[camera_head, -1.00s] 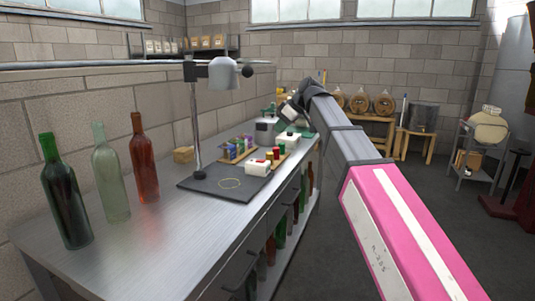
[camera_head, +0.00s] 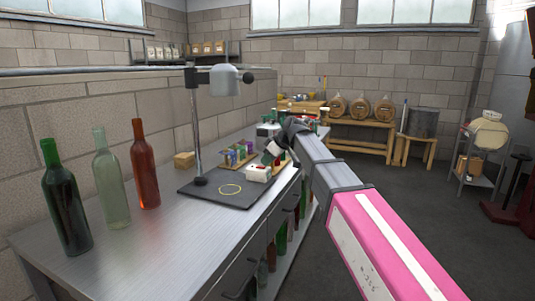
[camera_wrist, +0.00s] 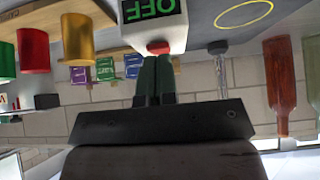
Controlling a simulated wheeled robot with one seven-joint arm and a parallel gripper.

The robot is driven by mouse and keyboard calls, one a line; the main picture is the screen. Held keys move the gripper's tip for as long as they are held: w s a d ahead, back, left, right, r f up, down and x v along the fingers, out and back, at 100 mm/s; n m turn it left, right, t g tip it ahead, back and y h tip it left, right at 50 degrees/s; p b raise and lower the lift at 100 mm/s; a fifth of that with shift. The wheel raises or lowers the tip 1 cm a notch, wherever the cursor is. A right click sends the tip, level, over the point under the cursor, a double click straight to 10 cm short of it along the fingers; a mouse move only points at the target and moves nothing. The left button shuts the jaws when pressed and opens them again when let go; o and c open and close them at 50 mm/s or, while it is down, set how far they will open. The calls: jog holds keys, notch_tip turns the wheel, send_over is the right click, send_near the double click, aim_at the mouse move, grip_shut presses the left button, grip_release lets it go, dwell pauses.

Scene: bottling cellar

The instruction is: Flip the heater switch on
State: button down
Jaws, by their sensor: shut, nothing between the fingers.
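In the wrist view, the white box (camera_wrist: 183,35) carries a dark panel (camera_wrist: 153,9) with green letters reading OFF. Its red switch (camera_wrist: 157,46) sits at the box edge. My gripper (camera_head: 268,160) is just above and behind the box in the head view. In the wrist view, my gripper (camera_wrist: 155,62) has its dark fingers together, tips right at the red switch; whether they touch it I cannot tell.
A grey lamp-like head (camera_head: 224,80) on a stand rises over the mat (camera_head: 205,190), which bears a yellow ring (camera_head: 230,190). Small coloured caps (camera_wrist: 80,37) stand close beside the box. Three bottles (camera_head: 67,205) stand at the left.

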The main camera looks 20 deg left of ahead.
jog(key=shift+f, duration=0.2)
jog(key=shift+d+f, duration=0.2)
jog(key=shift+f, duration=0.2)
jog(key=shift+r, duration=0.1)
jog(key=shift+r, duration=0.75)
jog(key=shift+a+r, duration=0.1)
jog(key=shift+r, duration=0.3)
jog(key=v, duration=1.2)
jog(key=shift+d, duration=0.5)
